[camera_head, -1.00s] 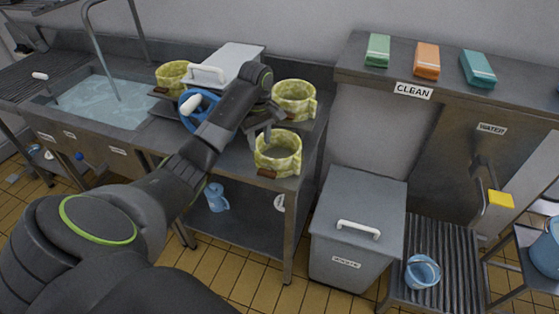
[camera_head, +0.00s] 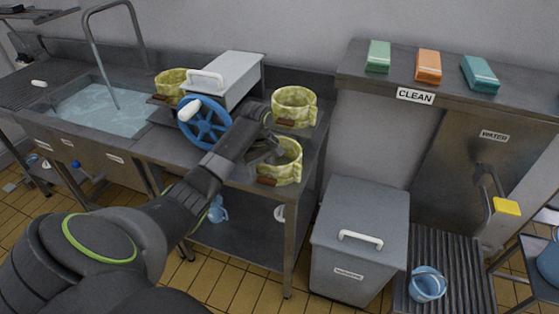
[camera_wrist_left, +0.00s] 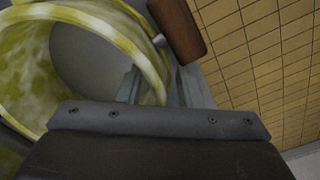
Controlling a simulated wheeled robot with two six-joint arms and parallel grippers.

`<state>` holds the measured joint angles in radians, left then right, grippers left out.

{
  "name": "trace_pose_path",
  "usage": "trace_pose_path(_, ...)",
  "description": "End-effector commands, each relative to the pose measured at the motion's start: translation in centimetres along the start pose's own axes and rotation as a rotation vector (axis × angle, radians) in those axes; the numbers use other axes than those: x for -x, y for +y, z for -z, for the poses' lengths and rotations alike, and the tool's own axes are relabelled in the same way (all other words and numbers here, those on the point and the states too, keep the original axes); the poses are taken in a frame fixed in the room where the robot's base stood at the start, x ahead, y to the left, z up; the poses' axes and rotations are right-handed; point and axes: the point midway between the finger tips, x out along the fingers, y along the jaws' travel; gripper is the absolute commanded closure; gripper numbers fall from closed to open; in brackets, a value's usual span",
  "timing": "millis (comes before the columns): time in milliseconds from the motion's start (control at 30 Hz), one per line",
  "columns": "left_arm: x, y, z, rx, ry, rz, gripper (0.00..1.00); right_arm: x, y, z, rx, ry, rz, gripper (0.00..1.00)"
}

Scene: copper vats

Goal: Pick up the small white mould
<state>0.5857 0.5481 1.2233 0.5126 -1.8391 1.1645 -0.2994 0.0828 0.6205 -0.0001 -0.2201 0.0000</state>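My left gripper (camera_head: 272,156) is at the near yellow-green vessel (camera_head: 285,165) on the right end of the metal bench. In the left wrist view the vessel's curved rim (camera_wrist_left: 95,22) fills the upper left, with a brown handle (camera_wrist_left: 178,28) beside it. One finger shows inside the wall and the other outside. I cannot tell whether they press on it. I cannot make out a small white mould for certain; a whitish object (camera_head: 279,213) under the bench is too small to identify. My right gripper is not in view.
A second yellow-green vessel (camera_head: 294,107) stands just behind, and a third (camera_head: 172,83) is further left. A blue wheel (camera_head: 204,122) and a grey lidded box (camera_head: 232,80) are close to my left arm. A grey bin (camera_head: 358,235) stands to the right.

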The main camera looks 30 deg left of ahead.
Motion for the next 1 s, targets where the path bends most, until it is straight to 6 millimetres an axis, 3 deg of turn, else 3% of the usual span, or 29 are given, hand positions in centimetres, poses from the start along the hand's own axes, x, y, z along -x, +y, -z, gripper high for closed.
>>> trace_pose_path(100, 0.0, 0.0, 0.0, 0.000, 0.000, 0.000, 0.69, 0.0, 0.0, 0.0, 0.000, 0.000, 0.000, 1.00)
trace_pose_path(367, 0.0, 0.0, 0.0, 0.000, 0.000, 0.000, 1.00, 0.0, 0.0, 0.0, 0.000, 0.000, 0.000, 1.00)
trace_pose_path(833, 0.2, 0.1, 0.0, 0.000, 0.001, -0.002, 1.00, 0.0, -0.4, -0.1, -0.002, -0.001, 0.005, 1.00)
trace_pose_path(1000, 1.1, 0.1, 0.1, 0.000, 0.002, -0.004, 1.00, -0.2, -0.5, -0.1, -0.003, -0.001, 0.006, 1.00)
